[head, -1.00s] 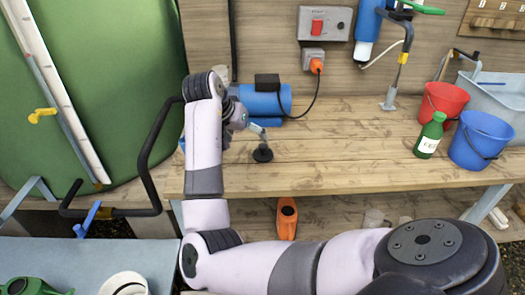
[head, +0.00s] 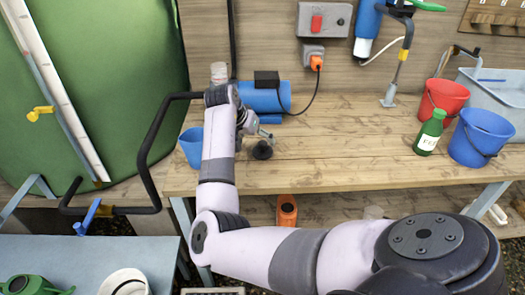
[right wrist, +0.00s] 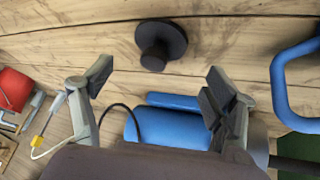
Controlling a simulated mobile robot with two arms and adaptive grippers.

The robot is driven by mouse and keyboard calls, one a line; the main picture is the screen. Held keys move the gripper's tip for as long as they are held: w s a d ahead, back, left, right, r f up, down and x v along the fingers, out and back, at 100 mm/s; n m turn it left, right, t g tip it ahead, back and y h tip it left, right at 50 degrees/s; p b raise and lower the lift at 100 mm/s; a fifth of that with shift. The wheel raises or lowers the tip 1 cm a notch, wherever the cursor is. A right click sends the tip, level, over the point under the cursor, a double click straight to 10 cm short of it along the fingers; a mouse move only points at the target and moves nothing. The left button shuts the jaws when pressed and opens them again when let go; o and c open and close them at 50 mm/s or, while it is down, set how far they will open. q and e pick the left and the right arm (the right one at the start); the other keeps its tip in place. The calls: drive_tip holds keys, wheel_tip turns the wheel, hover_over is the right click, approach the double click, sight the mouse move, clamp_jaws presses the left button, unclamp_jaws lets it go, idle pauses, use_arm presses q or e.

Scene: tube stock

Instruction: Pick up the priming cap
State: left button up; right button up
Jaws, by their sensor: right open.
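The priming cap looks to be the black round piece with a short stub (head: 262,150) on the wooden bench. The right wrist view shows it whole, as a dark disc with a knob (right wrist: 163,42), standing clear on the planks. My right gripper (head: 258,130) is over the bench just behind the cap and partly hidden by my wrist. In the right wrist view its two fingers (right wrist: 156,84) are wide apart with nothing between them. The cap lies beyond the fingertips, roughly centred on the gap. My left gripper is not in view.
A blue pump (head: 262,98) with a black cable stands behind the gripper. A blue cup (head: 192,147) stands left of my arm. A green bottle (head: 430,132), a red bucket (head: 443,100) and a blue bucket (head: 480,138) stand at the right. The middle of the bench is clear.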

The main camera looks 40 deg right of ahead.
sight(261, 144)
drive_tip(key=x, duration=0.5)
drive_tip(key=shift+s+d, duration=0.15)
drive_tip(key=c, duration=1.6)
drive_tip(key=shift+o, duration=0.2)
drive_tip(key=shift+r, duration=0.1)
